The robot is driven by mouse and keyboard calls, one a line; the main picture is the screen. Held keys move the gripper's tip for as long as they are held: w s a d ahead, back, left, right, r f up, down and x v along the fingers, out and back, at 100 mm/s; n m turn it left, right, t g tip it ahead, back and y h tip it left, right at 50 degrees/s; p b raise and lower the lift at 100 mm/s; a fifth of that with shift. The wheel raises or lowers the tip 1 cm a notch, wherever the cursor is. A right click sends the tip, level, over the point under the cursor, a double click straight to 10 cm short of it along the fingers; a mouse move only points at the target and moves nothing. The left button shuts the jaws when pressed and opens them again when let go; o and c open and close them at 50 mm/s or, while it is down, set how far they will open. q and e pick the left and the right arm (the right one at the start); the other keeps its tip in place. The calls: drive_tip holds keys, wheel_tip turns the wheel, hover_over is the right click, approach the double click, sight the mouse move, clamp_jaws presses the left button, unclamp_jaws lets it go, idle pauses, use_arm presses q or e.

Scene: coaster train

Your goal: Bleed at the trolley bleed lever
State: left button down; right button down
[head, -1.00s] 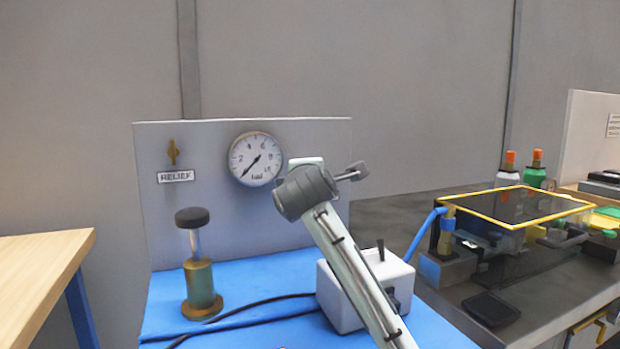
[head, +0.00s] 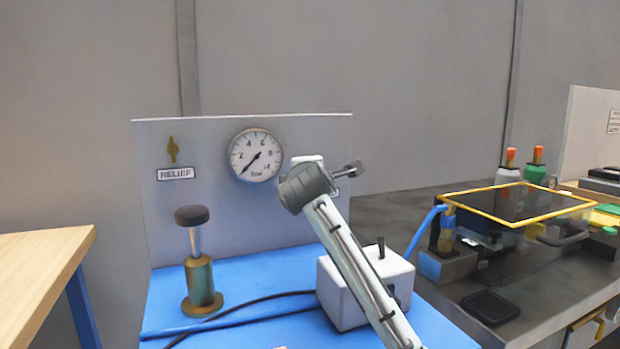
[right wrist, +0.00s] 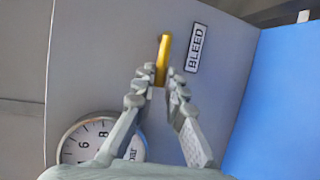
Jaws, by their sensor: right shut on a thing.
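The yellow bleed lever (right wrist: 163,58) stands on the grey panel beside a "BLEED" label (right wrist: 195,48) in the right wrist view. My right gripper (right wrist: 158,86) is shut on the near end of this lever, with one finger on each side. In the head view my right arm hides the lever. The round pressure gauge (head: 256,155) is on the same panel, and its needle points to the lower left. My left gripper is not in view.
The panel (head: 220,215) also carries a brass relief valve (head: 172,150). A hand pump (head: 201,285) and a white box (head: 345,300) with a small black switch stand on the blue trolley top (head: 245,265). A wooden table (head: 40,270) is at left, a cluttered grey bench (head: 400,205) at right.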

drive_tip(key=d+r+m+g+y, duration=0.1)
drive_tip(key=m+y, duration=0.1)
drive_tip(key=m, duration=0.2)
drive_tip(key=w+d+r+m+g+y, duration=0.1)
drive_tip(key=d+r+m+g+y, duration=0.1)
drive_tip(key=m+y, duration=0.1)
drive_tip(key=w+d+r+m+g+y, duration=0.1)
drive_tip(key=d+r+m+y, duration=0.1)
drive_tip(key=m, duration=0.3)
drive_tip(key=shift+w+d+g, duration=0.15)
drive_tip(key=shift+d+g, duration=0.05)
drive_tip(key=shift+g, duration=0.2)
idle(0.7)
drive_tip(key=shift+y, duration=0.3)
drive_tip(key=c, duration=1.6)
unclamp_jaws()
drive_tip(key=shift+d, duration=0.1)
